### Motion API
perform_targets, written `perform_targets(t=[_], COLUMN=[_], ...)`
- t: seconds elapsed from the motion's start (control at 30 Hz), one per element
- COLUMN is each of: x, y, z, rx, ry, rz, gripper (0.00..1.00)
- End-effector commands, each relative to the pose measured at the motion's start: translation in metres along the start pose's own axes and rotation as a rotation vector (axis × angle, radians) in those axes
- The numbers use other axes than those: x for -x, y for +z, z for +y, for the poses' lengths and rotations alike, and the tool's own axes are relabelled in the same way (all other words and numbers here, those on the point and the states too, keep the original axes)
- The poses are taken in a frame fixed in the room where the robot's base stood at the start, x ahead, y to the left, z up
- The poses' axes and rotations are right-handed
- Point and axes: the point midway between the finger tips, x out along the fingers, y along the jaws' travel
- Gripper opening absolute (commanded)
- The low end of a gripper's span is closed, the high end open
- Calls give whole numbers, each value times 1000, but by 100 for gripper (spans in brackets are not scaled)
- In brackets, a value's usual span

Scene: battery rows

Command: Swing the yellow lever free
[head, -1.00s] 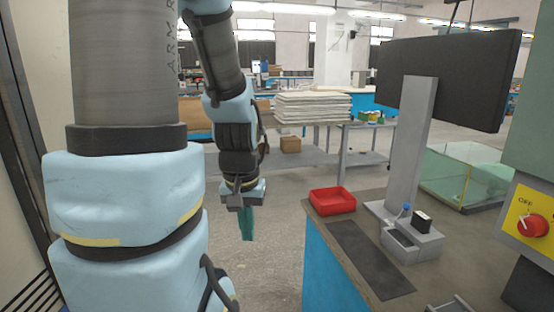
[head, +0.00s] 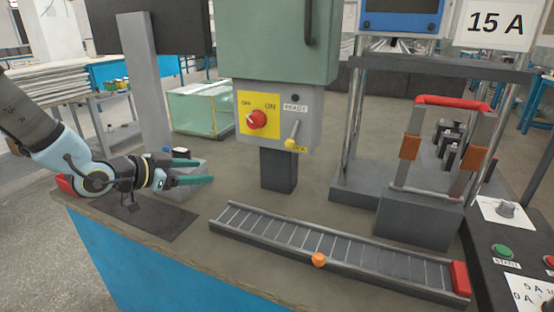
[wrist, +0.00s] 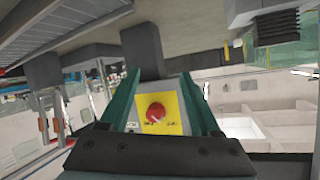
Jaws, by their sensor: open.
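The yellow lever (head: 291,143) is a short pale rod with a yellow ball at its lower end. It tilts on the front of a grey control box (head: 308,128), below a READY label and beside a small yellow label. My gripper (head: 205,170) is open and empty. Its teal fingers point right, over the bench to the left of the box and apart from it. In the wrist view my gripper (wrist: 160,76) frames the box's yellow plate (wrist: 177,126) and red knob (wrist: 157,112). I cannot make out the lever clearly there.
The red OFF/ON knob (head: 257,119) sits left of the lever. A roller track (head: 330,240) with an orange ball (head: 319,260) lies in front. A grey post (head: 146,80) stands behind my gripper. A red-handled frame (head: 453,101) stands right. The bench between gripper and box is clear.

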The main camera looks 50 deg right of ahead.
Motion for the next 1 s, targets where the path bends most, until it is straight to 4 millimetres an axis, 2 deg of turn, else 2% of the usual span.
perform_targets(t=[0.03,0.07,0.13,0.23,0.43,0.8,1.0], x=[-21,-27,-34,-36,-45,-102,-122], y=[-20,-34,-61,-84,-101,-130,-139], z=[24,34,54,70,78,92,97], rx=[-40,-65,-102,-132,-143,-141,-142], ry=[63,91,142,182,197,196,195], rz=[130,201,334,451,494,489,488], gripper=[64,64,64,64,64,64,64])
